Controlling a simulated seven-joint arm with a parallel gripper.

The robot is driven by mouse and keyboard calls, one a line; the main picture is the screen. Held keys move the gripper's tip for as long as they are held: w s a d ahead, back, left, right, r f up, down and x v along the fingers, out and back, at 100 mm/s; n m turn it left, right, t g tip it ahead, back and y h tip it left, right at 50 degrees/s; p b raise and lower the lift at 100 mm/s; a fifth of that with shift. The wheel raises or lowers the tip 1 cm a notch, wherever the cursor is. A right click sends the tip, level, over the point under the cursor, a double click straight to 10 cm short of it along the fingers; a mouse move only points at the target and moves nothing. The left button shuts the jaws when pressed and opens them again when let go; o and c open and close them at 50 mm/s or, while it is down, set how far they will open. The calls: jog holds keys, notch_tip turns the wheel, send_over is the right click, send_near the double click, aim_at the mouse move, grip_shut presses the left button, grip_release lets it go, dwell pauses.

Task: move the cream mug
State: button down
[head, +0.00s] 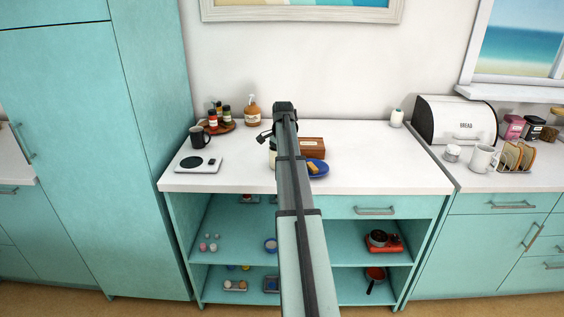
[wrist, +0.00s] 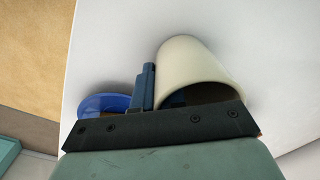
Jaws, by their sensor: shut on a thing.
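The cream mug (wrist: 200,65) fills the middle of the wrist view, its open mouth facing my gripper (wrist: 160,90). One dark finger lies along the outside of the mug's left wall and another reaches inside the mouth, so my gripper is shut on the mug's wall. In the head view my arm hides most of the mug and the gripper; only a pale sliver of the mug (head: 273,144) shows left of the arm, over the white counter (head: 370,160). I cannot tell whether the mug touches the counter.
A blue plate (head: 318,172) with a small brown item and a brown box (head: 312,147) sit right of my arm. A white mug (head: 482,158) stands far right. The counter's right half is mostly clear.

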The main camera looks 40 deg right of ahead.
jog(key=shift+s, duration=0.1)
jog(key=shift+s+a, duration=0.2)
jog(key=shift+s, duration=1.65)
jog(key=c, duration=1.1)
grip_release()
notch_tip(320, 180, up, 14)
jog(key=shift+s+f, duration=0.1)
jog(key=shift+s, duration=0.05)
